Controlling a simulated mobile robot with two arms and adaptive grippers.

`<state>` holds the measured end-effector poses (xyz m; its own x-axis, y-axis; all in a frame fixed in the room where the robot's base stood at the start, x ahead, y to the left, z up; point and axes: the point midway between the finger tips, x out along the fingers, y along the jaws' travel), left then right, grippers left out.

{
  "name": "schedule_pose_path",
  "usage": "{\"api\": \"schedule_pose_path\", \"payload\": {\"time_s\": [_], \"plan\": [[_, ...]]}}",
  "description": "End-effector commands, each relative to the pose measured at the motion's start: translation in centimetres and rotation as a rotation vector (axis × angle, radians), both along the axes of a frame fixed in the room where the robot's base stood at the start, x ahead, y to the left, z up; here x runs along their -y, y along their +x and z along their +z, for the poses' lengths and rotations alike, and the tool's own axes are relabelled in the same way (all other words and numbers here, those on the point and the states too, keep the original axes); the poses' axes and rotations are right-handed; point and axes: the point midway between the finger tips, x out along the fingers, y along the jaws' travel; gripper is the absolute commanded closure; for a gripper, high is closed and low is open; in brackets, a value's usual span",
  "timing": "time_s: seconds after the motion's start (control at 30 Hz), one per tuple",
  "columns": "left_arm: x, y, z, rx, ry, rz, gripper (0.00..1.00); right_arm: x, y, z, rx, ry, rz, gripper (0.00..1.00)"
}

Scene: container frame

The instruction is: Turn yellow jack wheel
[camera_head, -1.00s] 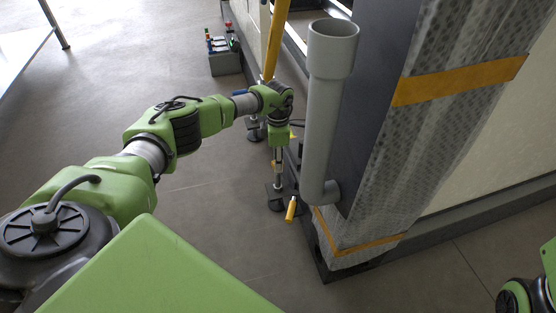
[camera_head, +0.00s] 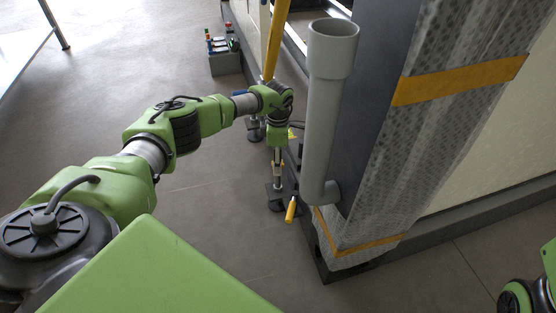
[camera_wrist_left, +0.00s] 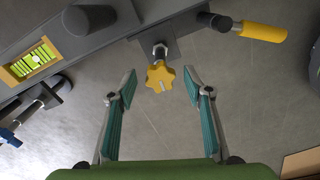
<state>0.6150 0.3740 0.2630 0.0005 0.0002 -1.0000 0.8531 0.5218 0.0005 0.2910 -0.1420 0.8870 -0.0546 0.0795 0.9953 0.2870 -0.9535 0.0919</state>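The yellow jack wheel (camera_wrist_left: 160,77) shows in the left wrist view as a lobed knob on a threaded rod, below a grey bracket (camera_wrist_left: 158,42) on the frame. My left gripper (camera_wrist_left: 166,82) is open, with its two fingers spread on either side of the wheel and not touching it. In the head view my left gripper hangs down over the jack stand (camera_head: 277,185), and the wheel is hidden behind the arm's end. My right gripper is not in view; only part of my right arm shows at the lower right.
A grey pipe (camera_head: 322,120) stands just right of the left wrist. A yellow-handled crank (camera_head: 291,209) juts out near the jack foot; its handle also shows in the wrist view (camera_wrist_left: 263,33). A wrapped column (camera_head: 400,150) fills the right. Open floor lies left.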

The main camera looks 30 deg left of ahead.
Motion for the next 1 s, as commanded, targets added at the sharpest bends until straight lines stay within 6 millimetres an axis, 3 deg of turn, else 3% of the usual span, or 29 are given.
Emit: {"api": "schedule_pose_path", "payload": {"time_s": [0.33, 0.73, 1.0], "plan": [[-0.1, 0.1, 1.1, 0.001, 0.000, 0.001, 0.54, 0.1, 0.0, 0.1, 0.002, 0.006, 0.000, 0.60], [0.0, 0.1, 9.1, 0.004, 0.000, -0.001, 0.54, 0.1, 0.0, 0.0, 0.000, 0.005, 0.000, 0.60], [0.0, 0.0, 11.8, 0.000, 0.000, 0.001, 0.54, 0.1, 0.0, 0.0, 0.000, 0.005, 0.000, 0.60]]}}
